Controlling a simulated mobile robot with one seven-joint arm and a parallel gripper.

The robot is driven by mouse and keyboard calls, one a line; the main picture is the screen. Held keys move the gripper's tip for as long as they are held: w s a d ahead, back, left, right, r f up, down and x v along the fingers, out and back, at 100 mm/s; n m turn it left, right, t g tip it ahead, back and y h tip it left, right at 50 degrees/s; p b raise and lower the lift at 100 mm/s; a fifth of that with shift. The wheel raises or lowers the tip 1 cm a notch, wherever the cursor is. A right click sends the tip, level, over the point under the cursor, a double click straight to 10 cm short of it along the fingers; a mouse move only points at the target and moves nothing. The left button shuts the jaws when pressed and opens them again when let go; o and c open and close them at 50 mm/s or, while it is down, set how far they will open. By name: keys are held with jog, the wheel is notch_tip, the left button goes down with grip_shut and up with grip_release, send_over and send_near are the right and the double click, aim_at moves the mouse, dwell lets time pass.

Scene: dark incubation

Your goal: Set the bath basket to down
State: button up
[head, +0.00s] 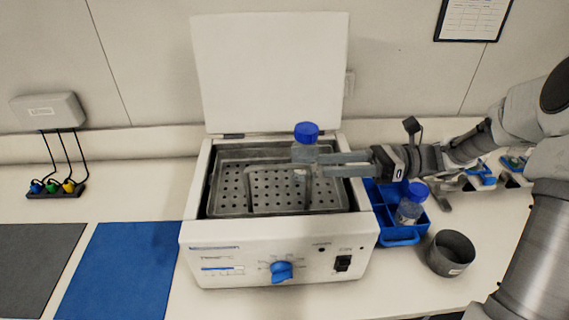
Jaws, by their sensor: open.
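The water bath (277,260) stands on the bench with its white lid (270,70) raised. Its perforated metal basket (240,190) lies inside the open tub, and its raised handle shows near the middle. I cannot tell exactly how high the basket sits. A clear bottle with a blue cap (306,132) is upright over the basket area, at the tips of my gripper (322,165). My gripper reaches in from the right with its fingers apart, above the basket's right part. Whether the fingers touch the bottle or handle is unclear.
A blue tray (398,236) with another blue-capped bottle (410,205) stands right of the bath, beside a dark grey cup (451,253). A blue mat (120,270) and grey mat (38,265) lie left. The raised lid stands behind the tub.

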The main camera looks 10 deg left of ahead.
aim_at(285, 167)
jog(key=x, duration=0.9)
jog(key=shift+s+a+p, duration=0.15)
jog(key=shift+a+p, duration=0.15)
jog(key=shift+p, duration=0.05)
jog(key=shift+c, duration=0.3)
grip_shut()
dwell(0.5)
